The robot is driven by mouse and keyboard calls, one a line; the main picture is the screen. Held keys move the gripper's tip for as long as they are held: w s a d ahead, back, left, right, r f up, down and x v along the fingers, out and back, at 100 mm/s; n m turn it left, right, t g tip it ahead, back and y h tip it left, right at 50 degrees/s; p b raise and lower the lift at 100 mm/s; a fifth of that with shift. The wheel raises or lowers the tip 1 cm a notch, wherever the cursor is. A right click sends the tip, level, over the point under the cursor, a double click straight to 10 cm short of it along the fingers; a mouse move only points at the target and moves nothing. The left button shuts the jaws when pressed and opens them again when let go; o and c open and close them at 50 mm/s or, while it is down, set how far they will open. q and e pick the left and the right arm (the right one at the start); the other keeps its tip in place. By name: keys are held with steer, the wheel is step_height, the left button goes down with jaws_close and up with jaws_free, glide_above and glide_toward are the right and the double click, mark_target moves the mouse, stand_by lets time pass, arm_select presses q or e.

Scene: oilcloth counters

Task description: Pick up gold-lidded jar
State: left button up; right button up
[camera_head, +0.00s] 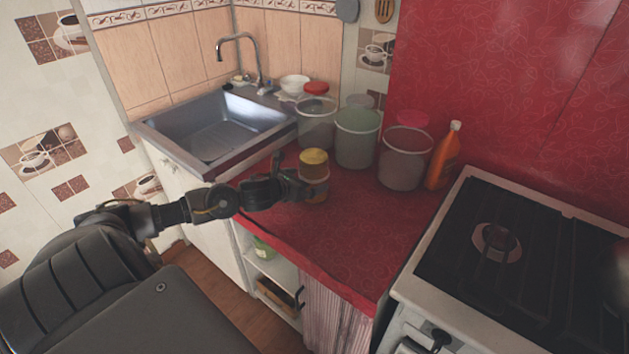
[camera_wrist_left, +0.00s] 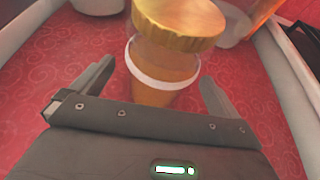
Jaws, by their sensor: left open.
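The gold-lidded jar (camera_head: 314,172) stands upright on the red patterned counter (camera_head: 345,235), near its left part. It has a gold lid, and its body looks orange-brown with a pale band. My left gripper (camera_head: 297,183) is at the jar's left side in the head view. In the left wrist view the jar (camera_wrist_left: 163,68) is just ahead, and the open fingers of my left gripper (camera_wrist_left: 150,90) are on either side of its lower part. I cannot tell whether either finger touches it. My right gripper is not in view.
Large buckets (camera_head: 357,137) stand behind the jar, with an orange bottle (camera_head: 443,157) to their right. A metal sink (camera_head: 215,130) is at the back left. A stove (camera_head: 520,260) stands on the right. The counter's front part is clear.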

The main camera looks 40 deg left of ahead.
arm_select(q)
steer(key=p+x, duration=0.1)
steer(key=x, duration=0.3)
steer(key=shift+d+r, duration=0.1)
steer(key=shift+r, duration=0.05)
steer(key=shift+w, duration=0.3)
steer(key=c, duration=0.9)
steer(key=shift+w, duration=0.1)
steer(key=c, duration=0.9)
steer(key=shift+o, duration=0.2)
steer(key=shift+r, duration=0.8)
steer(key=s+r, duration=0.1)
steer(key=r, duration=0.1)
steer(key=s+r, duration=0.2)
steer(key=r, duration=0.1)
steer(key=s+d+r, duration=0.1)
steer(key=s+r, duration=0.1)
steer(key=shift+s+r, duration=0.1)
steer(key=shift+r, duration=0.2)
glide_toward(315, 158)
steer(key=s+d+r, duration=0.1)
steer(key=s+d, duration=0.1)
steer(key=shift+s, duration=0.7)
step_height(315, 158, up, 15)
steer(key=p, duration=1.4)
steer(key=shift+f, duration=0.15)
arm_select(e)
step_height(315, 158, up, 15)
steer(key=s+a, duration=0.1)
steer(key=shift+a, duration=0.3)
